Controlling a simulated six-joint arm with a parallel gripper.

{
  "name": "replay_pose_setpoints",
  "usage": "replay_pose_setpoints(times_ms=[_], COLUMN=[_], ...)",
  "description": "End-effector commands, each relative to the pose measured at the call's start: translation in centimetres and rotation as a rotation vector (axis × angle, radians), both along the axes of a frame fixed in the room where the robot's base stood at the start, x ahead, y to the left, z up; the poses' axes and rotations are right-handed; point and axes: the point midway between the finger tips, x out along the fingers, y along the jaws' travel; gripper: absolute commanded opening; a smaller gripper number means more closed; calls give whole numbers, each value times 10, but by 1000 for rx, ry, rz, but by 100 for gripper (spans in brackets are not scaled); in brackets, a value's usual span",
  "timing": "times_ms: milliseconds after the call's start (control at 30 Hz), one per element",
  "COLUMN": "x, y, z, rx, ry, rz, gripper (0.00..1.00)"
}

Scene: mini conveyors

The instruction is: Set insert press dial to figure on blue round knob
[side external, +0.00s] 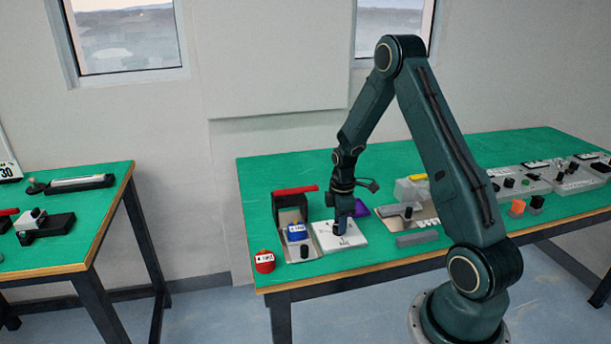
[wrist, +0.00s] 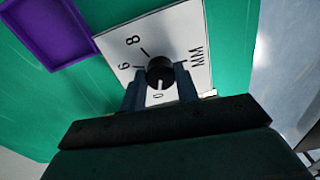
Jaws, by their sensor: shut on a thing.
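The insert press dial is a white plate (side external: 356,238) on the green table, and it fills the middle of the wrist view (wrist: 184,30). It carries the figures 6, 8 and 0 and the letters MM. Its black knob (wrist: 160,69) has a light mark on the side near the 0. My gripper (side external: 340,230) is down at the plate, its blue-grey fingers (wrist: 160,82) shut on the black knob from both sides. The blue round knob (side external: 296,232) stands left of the plate with a white label. Its figure is too small to read.
A red round knob (side external: 264,261) with a white label stands at the front left. A purple tray (wrist: 45,35) lies near the plate. A grey block (side external: 417,239) is to the right.

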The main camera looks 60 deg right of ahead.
Motion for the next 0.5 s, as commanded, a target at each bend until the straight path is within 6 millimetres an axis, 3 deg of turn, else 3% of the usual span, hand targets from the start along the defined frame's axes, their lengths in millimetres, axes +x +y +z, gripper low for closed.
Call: replay_pose_setpoints(times_ms=[500], x=[0], y=[1], z=[0], rx=[1], ry=[-1], rz=[-284], gripper=[8])
